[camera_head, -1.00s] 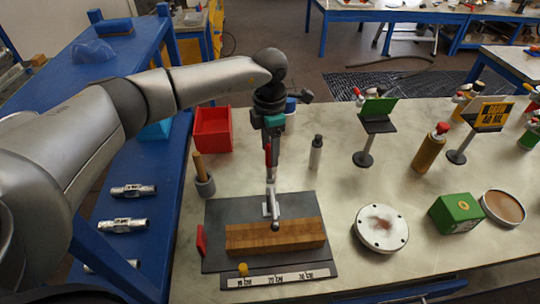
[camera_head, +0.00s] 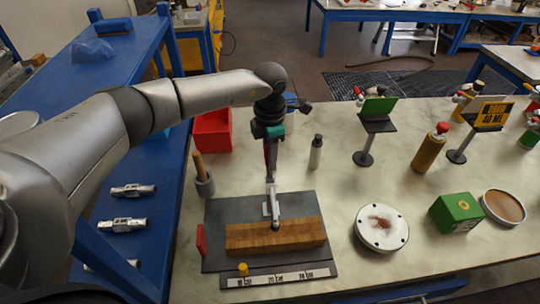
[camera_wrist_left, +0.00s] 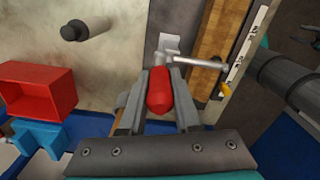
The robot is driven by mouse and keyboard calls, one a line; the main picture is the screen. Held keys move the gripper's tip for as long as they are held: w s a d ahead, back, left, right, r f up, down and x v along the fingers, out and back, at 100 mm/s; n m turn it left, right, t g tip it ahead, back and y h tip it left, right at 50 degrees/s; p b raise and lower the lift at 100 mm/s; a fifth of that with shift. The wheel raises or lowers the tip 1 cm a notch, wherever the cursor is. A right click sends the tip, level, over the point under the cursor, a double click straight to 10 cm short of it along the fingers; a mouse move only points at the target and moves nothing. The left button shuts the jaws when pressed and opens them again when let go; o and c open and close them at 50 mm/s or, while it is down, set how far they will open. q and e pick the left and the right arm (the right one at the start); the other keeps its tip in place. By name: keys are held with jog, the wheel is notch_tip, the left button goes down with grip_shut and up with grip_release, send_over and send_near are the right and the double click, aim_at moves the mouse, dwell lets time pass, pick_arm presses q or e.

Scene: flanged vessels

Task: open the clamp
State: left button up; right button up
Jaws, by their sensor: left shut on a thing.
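The clamp stands on a dark grey plate (camera_head: 222,220), its metal base and arm (camera_head: 273,208) at the back edge of a wooden block (camera_head: 285,235). The arm's tip reaches down over the block. In the left wrist view the clamp's metal arm (camera_wrist_left: 195,62) extends to the right across the wood. My left gripper (camera_head: 270,158) is above the clamp, pointing down. In the left wrist view its fingers (camera_wrist_left: 160,95) are shut on the clamp's red handle (camera_wrist_left: 160,88), one on each side. The handle stands upright in the head view. My right gripper is not in view.
A red bin (camera_head: 212,132), a grey cup with a wooden handle (camera_head: 203,183) and a grey-capped bottle (camera_head: 316,152) stand near the gripper. A round flange (camera_head: 381,229) and a green box (camera_head: 456,212) lie to the right. A red part (camera_head: 201,240) stands at the plate's left edge.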

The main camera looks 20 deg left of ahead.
pick_arm(q)
jog(key=shift+c, duration=0.8)
grip_shut()
jog(key=shift+w+a+f+b, duration=0.15)
jog(key=shift+w+a+b, duration=0.05)
jog(key=shift+b, duration=0.35)
jog(key=w+g+h+b, duration=0.1)
jog(key=b, duration=0.5)
jog(key=w+a+g+h+b, duration=0.1)
jog(key=g+b, duration=0.1)
jog(key=b, duration=0.5)
jog(key=shift+w+a+f+g+b, duration=0.2)
jog(key=shift+g+b, duration=0.1)
